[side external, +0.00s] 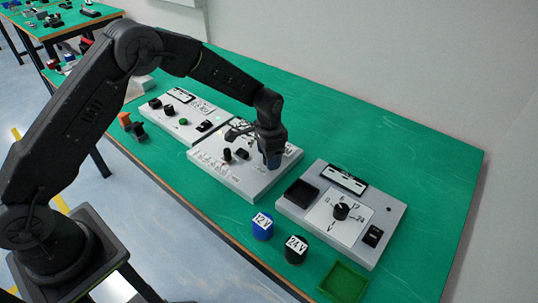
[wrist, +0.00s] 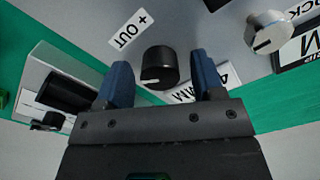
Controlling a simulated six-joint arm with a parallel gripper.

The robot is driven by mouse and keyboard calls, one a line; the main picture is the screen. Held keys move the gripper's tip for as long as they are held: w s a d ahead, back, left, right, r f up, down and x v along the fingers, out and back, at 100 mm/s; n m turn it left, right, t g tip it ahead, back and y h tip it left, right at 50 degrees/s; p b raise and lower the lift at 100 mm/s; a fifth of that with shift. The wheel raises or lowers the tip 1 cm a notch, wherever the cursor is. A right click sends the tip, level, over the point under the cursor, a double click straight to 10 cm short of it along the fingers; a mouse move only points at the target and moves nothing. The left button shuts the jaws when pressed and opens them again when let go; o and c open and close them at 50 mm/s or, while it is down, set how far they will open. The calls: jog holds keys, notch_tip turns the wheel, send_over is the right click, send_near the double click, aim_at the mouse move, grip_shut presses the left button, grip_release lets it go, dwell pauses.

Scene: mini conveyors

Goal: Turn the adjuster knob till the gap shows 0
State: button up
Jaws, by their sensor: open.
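In the wrist view, a black round knob (wrist: 160,68) with a white pointer line stands on a grey panel, between the two blue fingers. My gripper (wrist: 161,78) is open around it, with visible space at both sides. A "+ OUT" label (wrist: 130,30) lies beside the knob, and another label is partly hidden by the right finger. In the side external view, my gripper (side external: 272,160) is low over the right part of the middle grey unit (side external: 250,188). The knob between the fingers is hidden there. I cannot read any gap value.
A silver knob (wrist: 268,30) and a dark-framed plate (wrist: 300,52) are close by. A unit with a dial (side external: 341,211) stands to the right, another unit (side external: 183,121) to the left. The "12 V" (side external: 262,228) and "24 V" (side external: 296,250) cylinders and a green tray (side external: 343,282) are in front.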

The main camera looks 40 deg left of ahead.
jog(key=shift+f, duration=0.1)
jog(key=shift+c, duration=0.3)
jog(key=c, duration=0.9)
jog(key=shift+o, duration=0.2)
jog(key=shift+n, duration=2.8)
jog(key=o, duration=0.9)
